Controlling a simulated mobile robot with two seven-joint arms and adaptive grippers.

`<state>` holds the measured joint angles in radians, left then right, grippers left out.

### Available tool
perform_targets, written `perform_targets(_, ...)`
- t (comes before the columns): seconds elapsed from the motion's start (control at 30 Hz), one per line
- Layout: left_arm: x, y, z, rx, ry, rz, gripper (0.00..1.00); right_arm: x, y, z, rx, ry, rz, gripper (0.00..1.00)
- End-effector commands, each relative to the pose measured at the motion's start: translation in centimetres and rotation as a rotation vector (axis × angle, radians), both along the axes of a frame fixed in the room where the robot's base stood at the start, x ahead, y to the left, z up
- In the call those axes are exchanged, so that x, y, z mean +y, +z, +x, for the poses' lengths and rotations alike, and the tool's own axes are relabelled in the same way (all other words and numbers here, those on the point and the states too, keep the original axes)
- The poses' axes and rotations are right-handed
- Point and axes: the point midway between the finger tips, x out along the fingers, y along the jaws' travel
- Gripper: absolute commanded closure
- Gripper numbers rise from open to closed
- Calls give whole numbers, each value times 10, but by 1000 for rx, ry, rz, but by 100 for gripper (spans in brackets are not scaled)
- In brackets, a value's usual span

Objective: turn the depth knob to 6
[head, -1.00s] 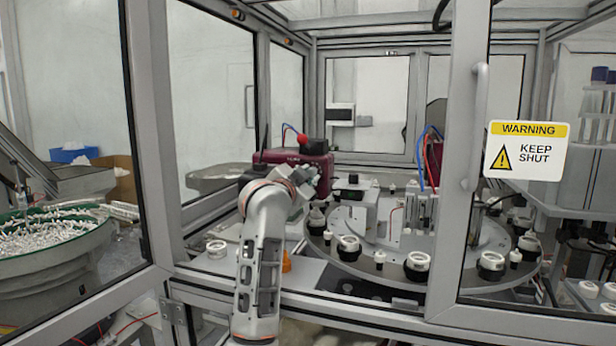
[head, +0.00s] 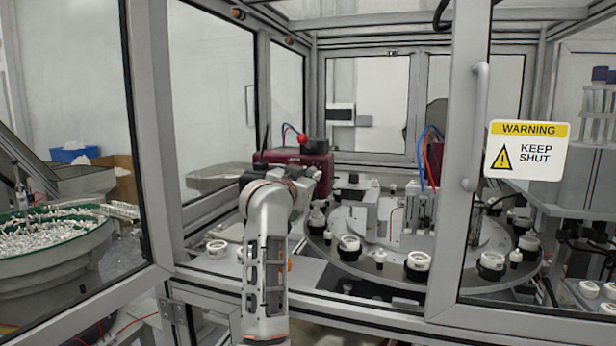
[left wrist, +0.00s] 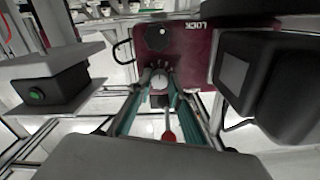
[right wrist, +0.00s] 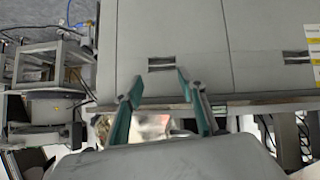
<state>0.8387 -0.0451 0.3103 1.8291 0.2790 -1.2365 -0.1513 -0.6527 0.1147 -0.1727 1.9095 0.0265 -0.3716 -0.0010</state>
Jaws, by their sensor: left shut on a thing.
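A maroon unit (head: 275,158) stands behind my left arm inside the cell. In the left wrist view its maroon face (left wrist: 196,62) fills the top middle, with a LOCK label upside down and a black round knob (left wrist: 159,40). My right gripper (right wrist: 157,86) is open and empty, before grey panels.
A round turntable (head: 385,268) with several white caps in black holders lies right of the arm. A door frame with a warning sign (head: 525,150) stands at right. A green-rimmed bowl feeder (head: 50,245) is at left. A black box (left wrist: 270,80) is close beside the left gripper.

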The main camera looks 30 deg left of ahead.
Motion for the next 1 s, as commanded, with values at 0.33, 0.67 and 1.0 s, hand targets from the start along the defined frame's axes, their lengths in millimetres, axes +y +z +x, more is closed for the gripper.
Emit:
perform_targets(0.33, -1, 2, 0, -38, -1, -141, 100, -2, 0, 0, 0, 3, -5, 60)
perform_targets(0.67, 0, 3, 0, -45, -1, -162, 100, -4, -1, -1, 0, 6, -9, 60)
perform_targets(1.0, 0, 3, 0, -44, 0, -161, 64, -3, -1, -1, 2, 3, -6, 60)
